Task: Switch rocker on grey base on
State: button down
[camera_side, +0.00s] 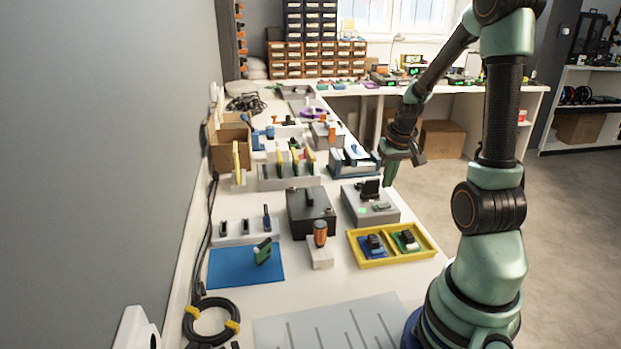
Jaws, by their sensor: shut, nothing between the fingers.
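A grey base (371,207) stands right of the middle of the bench. A small black part (370,188), which looks like the rocker, stands up on its top. A small green light (361,210) glows on the base's near side, and a small dark part lies beside it. My gripper (388,182) is shut and empty, pointing down just right of the black part and slightly behind it. I cannot tell whether they touch. The rocker's exact tilt is too small to tell.
A black box with a handle (310,210) stands left of the grey base. A yellow tray (351,246) with small boards is in front. A blue and grey fixture (343,170) is behind. A blue mat (225,268) lies at the left.

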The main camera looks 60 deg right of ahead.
jog(key=w+a+v, duration=0.1)
jog(key=v, duration=0.7)
jog(key=shift+r, duration=0.2)
jog(key=shift+a, duration=0.1)
jog(key=w+a+r+n+t+y, duration=0.1)
jog(key=a+r+n, duration=0.1)
jog(key=a, duration=0.6)
jog(key=w+a+r+n+t, duration=0.1)
jog(key=a+n, duration=0.3)
jog(key=a, duration=0.5)
jog(key=w+a+r+n+t+y, duration=0.1)
jog(key=a+r+n, duration=0.1)
jog(key=a, duration=0.6)
jog(key=shift+a+r+n+y, duration=0.3)
jog(key=shift+a+r+n, duration=0.1)
